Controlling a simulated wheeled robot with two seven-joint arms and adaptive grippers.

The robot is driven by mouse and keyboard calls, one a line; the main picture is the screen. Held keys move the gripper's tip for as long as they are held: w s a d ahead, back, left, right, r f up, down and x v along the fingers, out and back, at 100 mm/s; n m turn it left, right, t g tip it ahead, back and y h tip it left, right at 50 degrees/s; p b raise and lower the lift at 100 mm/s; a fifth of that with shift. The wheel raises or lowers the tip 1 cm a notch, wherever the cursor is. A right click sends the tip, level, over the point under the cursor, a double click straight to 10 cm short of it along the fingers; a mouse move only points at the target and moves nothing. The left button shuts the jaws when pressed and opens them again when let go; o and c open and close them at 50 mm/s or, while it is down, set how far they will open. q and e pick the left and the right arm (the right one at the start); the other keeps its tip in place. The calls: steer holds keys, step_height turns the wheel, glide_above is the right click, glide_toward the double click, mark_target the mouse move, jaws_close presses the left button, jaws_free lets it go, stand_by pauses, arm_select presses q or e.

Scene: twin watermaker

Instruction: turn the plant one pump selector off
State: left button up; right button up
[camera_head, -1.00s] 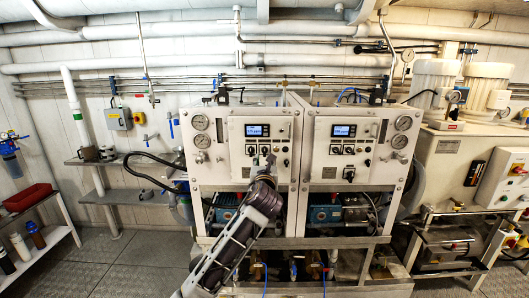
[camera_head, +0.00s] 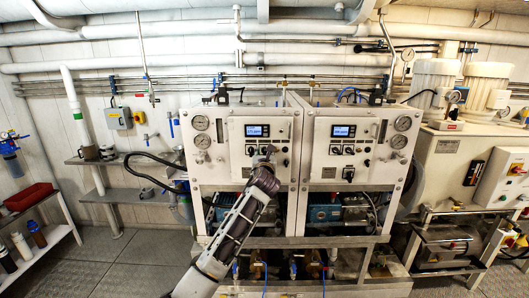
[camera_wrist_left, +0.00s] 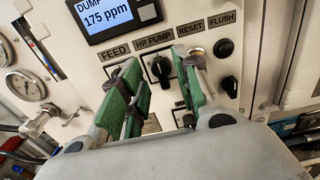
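Plant one is the left cabinet, with a white control panel (camera_head: 238,158). In the left wrist view its black HP PUMP selector (camera_wrist_left: 160,69) sits below the "HP PUMP" label, with its light pointer mark roughly upright. My left gripper (camera_head: 268,151) is at the panel in the head view and covers part of the knob row. In the left wrist view its green-padded fingers (camera_wrist_left: 163,75) are open, one on each side of the selector in the picture. I see no clear contact, and the depth gap is hard to judge. My right gripper is not in view.
The display (camera_wrist_left: 113,17) reads 175 ppm above the knobs. The FLUSH knob (camera_wrist_left: 223,48) and another black knob (camera_wrist_left: 231,86) are close to the right finger. A brass-coloured RESET button (camera_wrist_left: 196,52) is partly behind that finger. The second plant's panel (camera_head: 328,162) stands to the right.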

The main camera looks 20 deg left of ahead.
arm_select(q)
steer(key=shift+x, duration=1.3)
jaws_close()
